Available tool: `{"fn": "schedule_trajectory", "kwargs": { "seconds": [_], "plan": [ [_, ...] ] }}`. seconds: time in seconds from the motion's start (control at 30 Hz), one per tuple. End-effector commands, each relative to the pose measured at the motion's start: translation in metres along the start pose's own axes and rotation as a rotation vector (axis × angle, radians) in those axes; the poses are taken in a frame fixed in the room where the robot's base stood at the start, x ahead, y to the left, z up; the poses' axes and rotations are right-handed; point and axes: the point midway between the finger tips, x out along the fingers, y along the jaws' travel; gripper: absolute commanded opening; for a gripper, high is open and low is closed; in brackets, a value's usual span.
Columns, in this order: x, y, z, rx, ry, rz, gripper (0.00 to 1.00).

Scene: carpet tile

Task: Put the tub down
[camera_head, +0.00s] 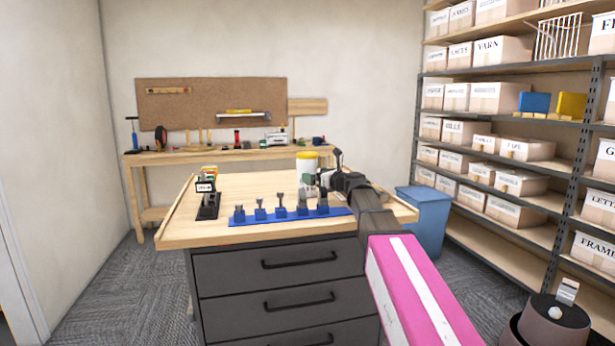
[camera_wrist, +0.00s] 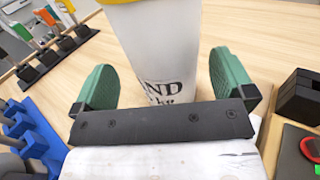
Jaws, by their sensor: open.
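The tub (camera_head: 307,172) is white with a yellow lid and dark lettering. It stands upright on the wooden top of the drawer bench (camera_head: 250,187), behind the blue rack. My gripper (camera_head: 324,180) is at the tub's right side in the head view. In the wrist view the tub (camera_wrist: 158,45) rises between the two green fingers of my gripper (camera_wrist: 165,78). The fingers are apart, with gaps on both sides of the tub. The dark palm bar hides part of the tub's lower end.
A blue rack (camera_head: 290,217) with several grey pieces lies along the bench's front. A black holder (camera_head: 208,205) with coloured handles stands at the left. A blue bin (camera_head: 428,215) is at the bench's right. Bare wood lies between the holder and the tub.

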Motion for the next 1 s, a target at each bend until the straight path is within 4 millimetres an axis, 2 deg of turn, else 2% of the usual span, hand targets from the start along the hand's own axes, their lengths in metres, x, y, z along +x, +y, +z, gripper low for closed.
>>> {"fn": "schedule_trajectory", "kwargs": {
  "seconds": [0.3,0.57,0.67,0.83,0.87,0.9,1.0],
  "plan": [
    [0.043,-0.004,-0.002,0.000,0.000,0.001,1.00],
    [0.046,-0.003,-0.002,0.000,0.000,0.000,1.00],
    [0.046,-0.003,-0.002,0.000,0.000,0.000,0.71],
    [0.045,-0.003,-0.002,0.000,0.000,0.000,0.15],
    [0.045,-0.003,-0.001,0.002,-0.003,0.000,0.12],
    [0.045,-0.003,-0.001,0.002,-0.003,0.000,0.02],
    [0.045,-0.003,-0.001,0.002,-0.003,0.000,0.02]
  ]
}}
